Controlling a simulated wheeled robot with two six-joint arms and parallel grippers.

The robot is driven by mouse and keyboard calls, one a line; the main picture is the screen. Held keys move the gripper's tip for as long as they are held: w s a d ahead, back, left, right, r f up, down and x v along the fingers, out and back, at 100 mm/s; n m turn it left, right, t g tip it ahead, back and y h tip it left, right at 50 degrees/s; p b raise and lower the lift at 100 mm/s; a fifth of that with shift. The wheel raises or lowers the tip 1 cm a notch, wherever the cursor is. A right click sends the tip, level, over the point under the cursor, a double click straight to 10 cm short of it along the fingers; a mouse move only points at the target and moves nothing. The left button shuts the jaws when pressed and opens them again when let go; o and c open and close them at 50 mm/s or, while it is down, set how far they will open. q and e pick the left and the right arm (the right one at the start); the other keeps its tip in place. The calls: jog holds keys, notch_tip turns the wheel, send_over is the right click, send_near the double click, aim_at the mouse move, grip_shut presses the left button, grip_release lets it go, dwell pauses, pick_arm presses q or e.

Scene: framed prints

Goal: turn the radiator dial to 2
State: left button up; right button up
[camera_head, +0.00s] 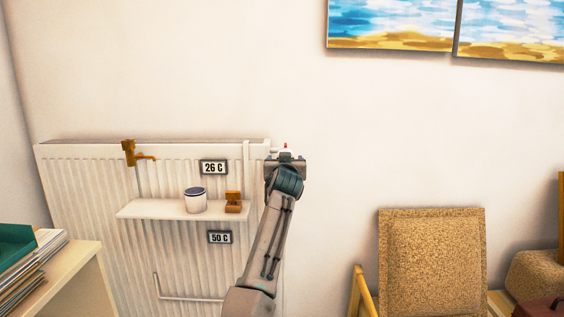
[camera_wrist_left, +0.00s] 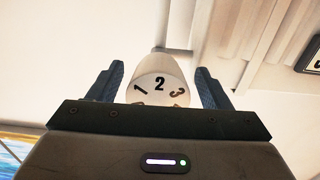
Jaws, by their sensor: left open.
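The white radiator dial (camera_wrist_left: 158,90) stands between my left gripper's two blue-grey fingers in the left wrist view. Its face shows 1, 2 and 3, with 2 near the middle. Its lower edge is hidden behind the gripper body. My left gripper (camera_wrist_left: 160,68) is open around the dial, with a gap on each side. In the head view my left gripper (camera_head: 285,159) is at the radiator's upper right corner and hides most of the dial. A small red mark on a white part (camera_head: 285,146) shows just above it. My right gripper is not in view.
The white radiator (camera_head: 80,190) carries a shelf (camera_head: 150,209) with a white tin (camera_head: 195,200) and a small brown box (camera_head: 233,202).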

pick_arm(q)
jog(key=shift+w, duration=0.1)
jog(key=shift+r, duration=0.15)
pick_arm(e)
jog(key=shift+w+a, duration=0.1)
pick_arm(q)
jog(key=c, duration=0.9)
jog(key=shift+n, duration=0.3)
